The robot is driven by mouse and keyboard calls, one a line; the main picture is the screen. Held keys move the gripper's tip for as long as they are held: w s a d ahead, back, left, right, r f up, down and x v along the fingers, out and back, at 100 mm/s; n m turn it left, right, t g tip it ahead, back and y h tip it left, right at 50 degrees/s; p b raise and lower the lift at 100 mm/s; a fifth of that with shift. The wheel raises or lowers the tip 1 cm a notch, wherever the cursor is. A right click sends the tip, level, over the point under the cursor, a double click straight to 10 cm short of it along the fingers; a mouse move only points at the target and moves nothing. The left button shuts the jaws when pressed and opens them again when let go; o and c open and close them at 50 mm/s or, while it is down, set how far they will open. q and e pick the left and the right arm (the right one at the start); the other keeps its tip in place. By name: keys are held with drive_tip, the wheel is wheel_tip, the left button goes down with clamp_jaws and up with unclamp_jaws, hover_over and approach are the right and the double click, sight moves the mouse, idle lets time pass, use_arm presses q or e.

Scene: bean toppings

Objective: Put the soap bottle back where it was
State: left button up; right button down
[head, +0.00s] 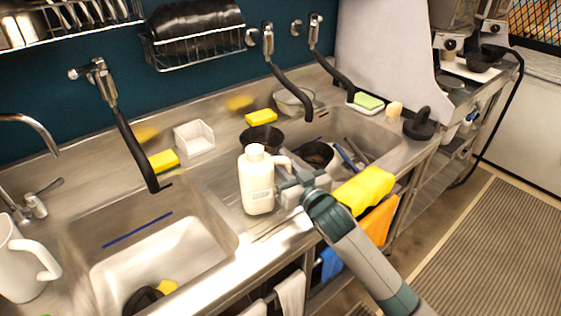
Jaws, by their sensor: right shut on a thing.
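The soap bottle (257,184) is a white jug with a handle and a cap. It is upright over the steel divider between the two sinks. My right gripper (287,184) comes in from the lower right and is shut on the bottle at its right side. The fingertips are partly hidden against the bottle. I cannot tell whether the bottle's base touches the steel. My left gripper is not in view.
Yellow sponges (163,161) and a white holder (194,138) sit on the back ledge. The right sink (368,130) holds dark pans. A yellow cloth (364,190) lies on the front edge. A white pitcher (20,262) stands at left. Black faucet hoses hang over the sinks.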

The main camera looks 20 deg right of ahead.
drive_tip(key=shift+f, duration=0.2)
drive_tip(key=c, duration=1.9)
unclamp_jaws()
drive_tip(key=shift+f, duration=0.15)
drive_tip(key=shift+c, duration=0.2)
drive_tip(key=shift+o, duration=1.4)
drive_tip(key=shift+s, duration=0.15)
drive_tip(key=s, duration=0.3)
drive_tip(key=s+b, duration=0.1)
drive_tip(key=shift+s+d, duration=0.15)
drive_tip(key=shift+d, duration=0.2)
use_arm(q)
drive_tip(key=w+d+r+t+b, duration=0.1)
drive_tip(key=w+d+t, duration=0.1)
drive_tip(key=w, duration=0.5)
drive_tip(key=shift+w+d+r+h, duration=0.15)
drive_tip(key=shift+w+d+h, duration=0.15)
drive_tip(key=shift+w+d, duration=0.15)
use_arm(e)
drive_tip(key=s+d, duration=0.1)
drive_tip(key=s, duration=0.6)
drive_tip(key=shift+s+d, duration=0.15)
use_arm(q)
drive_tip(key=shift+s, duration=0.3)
